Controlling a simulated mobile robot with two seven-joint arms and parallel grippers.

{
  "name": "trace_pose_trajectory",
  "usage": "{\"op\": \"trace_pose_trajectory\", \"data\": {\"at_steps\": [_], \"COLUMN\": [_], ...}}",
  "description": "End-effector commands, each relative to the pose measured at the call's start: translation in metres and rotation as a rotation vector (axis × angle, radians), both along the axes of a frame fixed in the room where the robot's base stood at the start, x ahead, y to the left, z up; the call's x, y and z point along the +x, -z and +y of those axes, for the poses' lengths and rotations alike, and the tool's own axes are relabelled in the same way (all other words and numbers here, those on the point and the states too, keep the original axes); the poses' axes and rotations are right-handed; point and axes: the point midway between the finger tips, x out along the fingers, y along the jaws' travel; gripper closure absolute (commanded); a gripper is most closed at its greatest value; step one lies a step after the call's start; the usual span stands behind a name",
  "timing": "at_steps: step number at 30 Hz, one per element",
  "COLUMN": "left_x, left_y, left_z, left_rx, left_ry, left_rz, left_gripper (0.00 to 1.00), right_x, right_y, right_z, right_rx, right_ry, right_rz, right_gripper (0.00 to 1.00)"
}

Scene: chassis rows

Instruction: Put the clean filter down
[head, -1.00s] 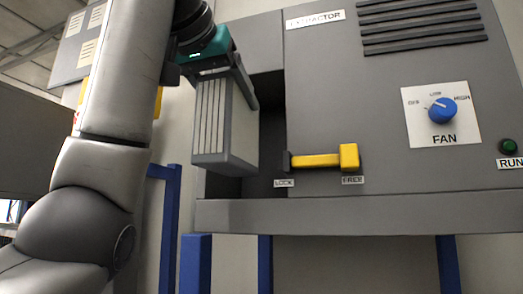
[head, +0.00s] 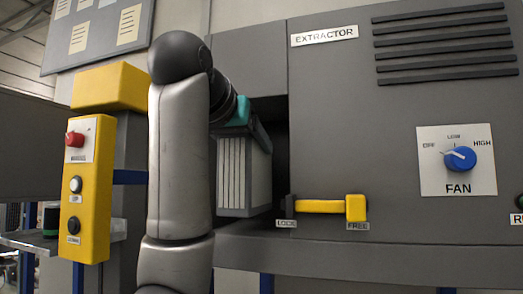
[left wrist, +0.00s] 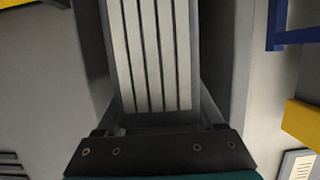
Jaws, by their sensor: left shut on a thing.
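The filter (head: 243,180) is a grey box with a light, ribbed face that looks clean. My left gripper (head: 255,132) is shut on its upper end, in front of the dark slot (head: 281,150) of the extractor. The filter hangs upright at the slot's left side; how far it reaches into the slot I cannot tell. In the left wrist view the ribbed filter (left wrist: 155,50) lies between the two fingers of the gripper (left wrist: 162,118). My left arm hides part of the area left of the filter. My right gripper is not in view.
A yellow lever (head: 330,206) between LOCK and FREE labels sits right of the slot, its yellow knob at FREE. The blue FAN knob (head: 460,159) is farther right. A yellow control box (head: 88,190) and a grey shelf (head: 110,229) stand at the left.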

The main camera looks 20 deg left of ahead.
Motion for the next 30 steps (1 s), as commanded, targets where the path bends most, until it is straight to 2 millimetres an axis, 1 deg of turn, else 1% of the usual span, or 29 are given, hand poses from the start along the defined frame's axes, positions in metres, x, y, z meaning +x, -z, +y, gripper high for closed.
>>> {"op": "trace_pose_trajectory", "data": {"at_steps": [1, 5, 6, 9, 12, 14, 17, 20, 25, 30], "left_x": [0.007, 0.020, 0.028, 0.054, 0.070, 0.076, 0.081, 0.081, 0.081, 0.080], "left_y": [-0.005, -0.005, -0.004, -0.003, -0.003, -0.002, 0.000, 0.008, 0.027, 0.034], "left_z": [-0.001, -0.001, -0.001, -0.002, -0.003, -0.003, -0.003, -0.003, -0.003, -0.003], "left_rx": [0.000, -0.001, 0.001, 0.001, 0.001, 0.001, 0.001, 0.001, 0.001, 0.001], "left_ry": [0.002, 0.001, 0.001, 0.000, 0.000, 0.000, 0.000, 0.000, -0.001, -0.001], "left_rz": [0.002, 0.001, 0.003, 0.004, 0.000, -0.001, -0.001, -0.002, -0.001, -0.004], "left_gripper": [1.00, 1.00, 1.00, 1.00, 1.00, 1.00, 1.00, 1.00, 1.00, 1.00], "right_x": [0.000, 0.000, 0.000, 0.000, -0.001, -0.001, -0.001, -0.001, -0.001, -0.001], "right_y": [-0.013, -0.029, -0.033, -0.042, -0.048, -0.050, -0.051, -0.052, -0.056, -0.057], "right_z": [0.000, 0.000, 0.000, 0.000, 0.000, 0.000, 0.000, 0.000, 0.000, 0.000], "right_rx": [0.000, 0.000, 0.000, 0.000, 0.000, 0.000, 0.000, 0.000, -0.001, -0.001], "right_ry": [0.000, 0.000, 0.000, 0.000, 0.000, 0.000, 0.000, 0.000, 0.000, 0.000], "right_rz": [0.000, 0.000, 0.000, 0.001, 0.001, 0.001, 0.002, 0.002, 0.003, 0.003], "right_gripper": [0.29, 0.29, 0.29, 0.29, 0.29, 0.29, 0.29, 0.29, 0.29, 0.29]}}
